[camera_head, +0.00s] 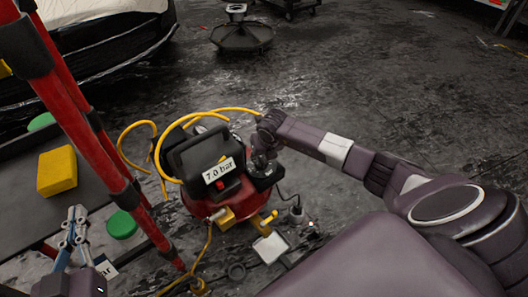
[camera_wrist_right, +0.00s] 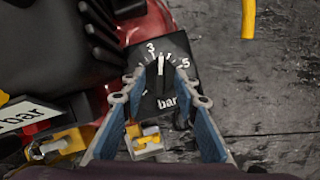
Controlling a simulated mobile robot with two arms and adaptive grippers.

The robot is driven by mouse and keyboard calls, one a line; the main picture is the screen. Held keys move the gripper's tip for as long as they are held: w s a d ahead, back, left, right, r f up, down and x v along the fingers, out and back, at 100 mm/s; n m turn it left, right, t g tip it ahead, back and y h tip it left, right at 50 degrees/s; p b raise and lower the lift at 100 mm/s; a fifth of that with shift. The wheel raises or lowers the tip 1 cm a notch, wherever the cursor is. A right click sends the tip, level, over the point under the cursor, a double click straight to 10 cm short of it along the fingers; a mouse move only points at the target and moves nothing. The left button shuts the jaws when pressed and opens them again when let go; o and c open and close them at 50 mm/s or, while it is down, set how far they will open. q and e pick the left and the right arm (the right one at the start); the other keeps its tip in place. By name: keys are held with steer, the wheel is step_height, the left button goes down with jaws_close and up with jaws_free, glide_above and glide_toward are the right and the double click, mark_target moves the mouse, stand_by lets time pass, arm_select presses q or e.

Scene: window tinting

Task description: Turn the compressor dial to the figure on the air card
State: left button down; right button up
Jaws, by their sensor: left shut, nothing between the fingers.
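The red compressor (camera_head: 195,205) with a black top stands on the floor. A white card (camera_head: 219,171) reading "7.0 bar" is on its front. The black dial (camera_wrist_right: 163,100), marked "bar", shows figures 3 and 5 in the right wrist view. Its white pointer (camera_wrist_right: 161,66) points roughly upward, between them. My right gripper (camera_wrist_right: 160,84) is open, its fingertips on either side of the dial face; contact cannot be told. My left gripper (camera_head: 75,218) is shut and empty, away from the compressor.
A yellow hose (camera_head: 130,140) loops around the compressor. Red poles (camera_head: 80,110) rise at the left beside a dark bench (camera_head: 85,195) with a yellow block (camera_head: 57,171) and a green round item (camera_head: 121,225). A covered car (camera_head: 90,45) stands behind. The floor at back right is largely clear.

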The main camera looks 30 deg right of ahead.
steer(key=v, duration=1.1)
steer(key=shift+s, duration=0.2)
steer(key=shift+r, duration=0.1)
